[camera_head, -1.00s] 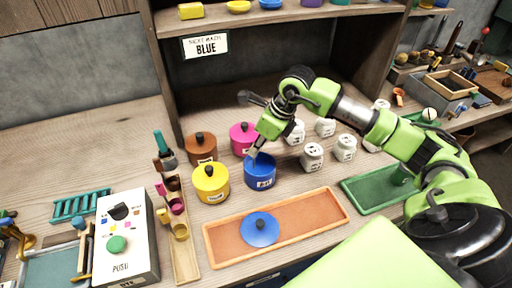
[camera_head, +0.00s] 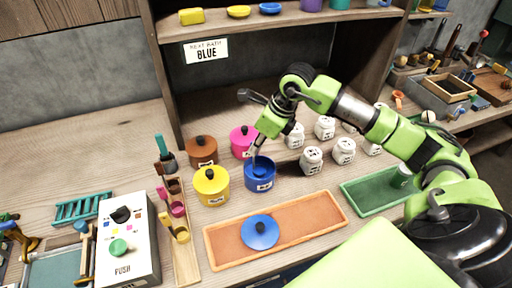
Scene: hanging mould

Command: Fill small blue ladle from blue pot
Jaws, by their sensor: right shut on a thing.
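The blue pot (camera_head: 260,180) stands open on the bench. Its blue lid (camera_head: 260,232) lies on the orange tray (camera_head: 314,222) in front of it. My right gripper (camera_head: 256,146) is above the pot, pointing down, shut on the small blue ladle. The ladle is mostly hidden by the gripper and the pot; its lower part appears to be inside the pot's mouth. I cannot tell whether the ladle holds anything. My left gripper is not in view.
Lidded yellow (camera_head: 211,190), brown (camera_head: 201,152) and magenta (camera_head: 242,148) pots stand close by. Several white jars (camera_head: 312,161) are to the right. A narrow rack (camera_head: 184,255) with small ladles and a white button box (camera_head: 126,245) are at left. A green tray (camera_head: 372,194) lies right.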

